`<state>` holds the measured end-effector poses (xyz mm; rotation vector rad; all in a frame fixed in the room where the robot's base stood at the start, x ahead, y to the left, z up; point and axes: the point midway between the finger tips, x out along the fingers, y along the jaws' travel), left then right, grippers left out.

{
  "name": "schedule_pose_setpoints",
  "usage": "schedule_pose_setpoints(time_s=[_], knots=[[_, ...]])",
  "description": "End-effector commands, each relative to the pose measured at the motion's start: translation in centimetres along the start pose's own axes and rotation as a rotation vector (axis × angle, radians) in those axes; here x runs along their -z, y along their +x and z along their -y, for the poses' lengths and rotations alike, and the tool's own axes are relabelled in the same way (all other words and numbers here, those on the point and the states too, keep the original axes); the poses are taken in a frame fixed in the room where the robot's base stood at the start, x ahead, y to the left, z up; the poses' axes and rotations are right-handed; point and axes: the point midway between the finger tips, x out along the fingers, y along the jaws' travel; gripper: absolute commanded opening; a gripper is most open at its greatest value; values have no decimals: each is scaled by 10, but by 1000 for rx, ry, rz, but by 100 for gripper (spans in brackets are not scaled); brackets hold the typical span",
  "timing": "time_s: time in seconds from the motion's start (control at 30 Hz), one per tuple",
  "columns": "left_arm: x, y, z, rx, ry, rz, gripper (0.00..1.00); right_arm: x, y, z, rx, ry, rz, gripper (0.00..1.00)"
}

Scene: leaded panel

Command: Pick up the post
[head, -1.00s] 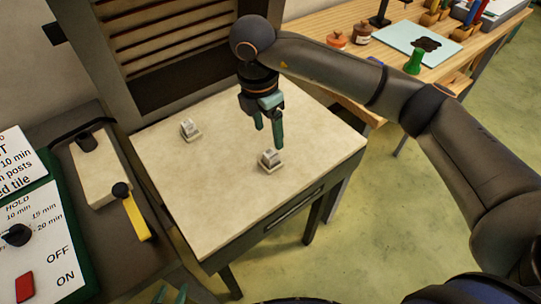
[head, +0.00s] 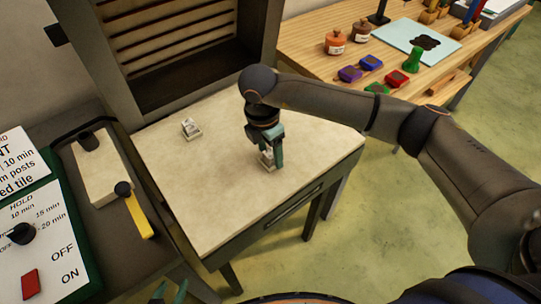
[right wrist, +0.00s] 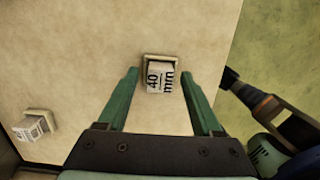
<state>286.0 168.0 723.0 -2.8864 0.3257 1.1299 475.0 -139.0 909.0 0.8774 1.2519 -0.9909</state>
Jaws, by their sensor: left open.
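A small whitish post (head: 266,160) marked "40 mm" stands on a square base near the front of the pale table. It also shows in the right wrist view (right wrist: 160,78). My right gripper (head: 265,163) is lowered over it. Its two green fingers (right wrist: 160,75) are apart, one on each side of the post, with gaps between. A second similar post (head: 190,128) stands further left on the table, and shows at lower left in the right wrist view (right wrist: 32,128). My left gripper (head: 170,293) shows only its open fingertips at the bottom edge.
The pale table (head: 215,180) is otherwise clear. A dark slatted cabinet (head: 195,55) stands behind it. A control panel (head: 45,250) with knob and red switch is at left. A wooden bench (head: 315,50) with jars and coloured blocks is at back right.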

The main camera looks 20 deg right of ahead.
Motion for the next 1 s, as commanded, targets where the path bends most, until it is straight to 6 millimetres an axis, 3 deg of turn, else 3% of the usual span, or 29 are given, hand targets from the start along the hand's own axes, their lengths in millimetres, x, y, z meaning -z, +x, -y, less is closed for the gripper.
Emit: schedule_pose_setpoints(time_s=[0.07,0.57,1.0], knots=[[0,0,0,0,0,0,52,0,0,0,0,0,0,57],[0,0,0,0,0,0,52,0,-1,0,0,0,0,0],[0,0,0,0,0,0,52,0,-2,0,-1,0,0,0]])
